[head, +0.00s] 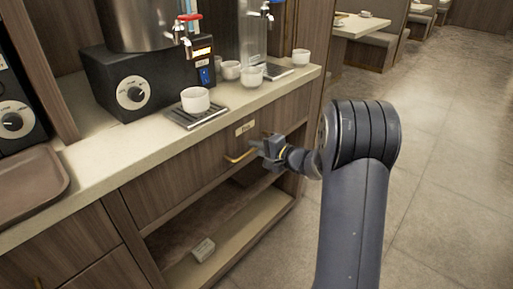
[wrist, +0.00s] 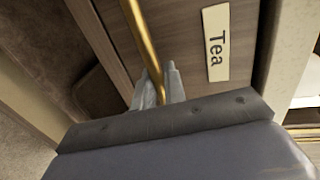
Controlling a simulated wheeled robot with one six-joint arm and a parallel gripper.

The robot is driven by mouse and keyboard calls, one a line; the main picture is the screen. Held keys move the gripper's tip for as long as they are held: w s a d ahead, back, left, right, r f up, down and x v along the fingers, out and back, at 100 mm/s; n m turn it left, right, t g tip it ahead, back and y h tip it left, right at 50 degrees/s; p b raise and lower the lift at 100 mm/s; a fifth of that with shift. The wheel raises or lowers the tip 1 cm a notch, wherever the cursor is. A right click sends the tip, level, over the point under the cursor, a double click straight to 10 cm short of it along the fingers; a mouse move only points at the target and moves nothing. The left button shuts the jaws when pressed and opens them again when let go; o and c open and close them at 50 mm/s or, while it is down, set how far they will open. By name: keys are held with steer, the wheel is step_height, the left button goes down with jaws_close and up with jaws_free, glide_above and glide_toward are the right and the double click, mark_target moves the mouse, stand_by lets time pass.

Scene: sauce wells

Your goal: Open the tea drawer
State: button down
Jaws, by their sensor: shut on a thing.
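The tea drawer (head: 180,182) is a wide wooden front under the counter, with a small label (head: 245,128) near its right part. The label reads "Tea" in the wrist view (wrist: 217,42). A brass bar handle (head: 238,157) runs along the drawer front, and it also shows in the wrist view (wrist: 144,38). My gripper (head: 262,148) is at the right part of this handle. In the wrist view its fingers (wrist: 159,88) are closed around the bar. The drawer front looks about flush with the cabinet; a small gap cannot be told.
Above the drawer, the counter (head: 120,160) holds a drink urn (head: 140,85), several white cups (head: 195,100) and a brown tray (head: 30,185). An open shelf (head: 225,235) with a small white box (head: 203,249) lies below. Floor at right is clear.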

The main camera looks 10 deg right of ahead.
steer(key=shift+s+d, duration=0.1)
steer(key=f+b+v, duration=0.2)
steer(key=b+v, duration=0.1)
steer(key=v, duration=0.7)
steer(key=s+f+b+v, duration=0.1)
steer(key=b+v, duration=0.3)
steer(key=v, duration=0.7)
steer(key=shift+s+d+f, duration=0.15)
steer(key=shift+d+f, duration=0.25)
steer(key=shift+f, duration=0.35)
steer(key=c, duration=1.6)
jaws_free()
steer(key=shift+d, duration=0.1)
steer(key=p+v, duration=0.2)
steer(key=v, duration=0.8)
steer(key=shift+s+d, duration=0.15)
steer(key=shift+s, duration=0.2)
steer(key=shift+w+r, duration=0.1)
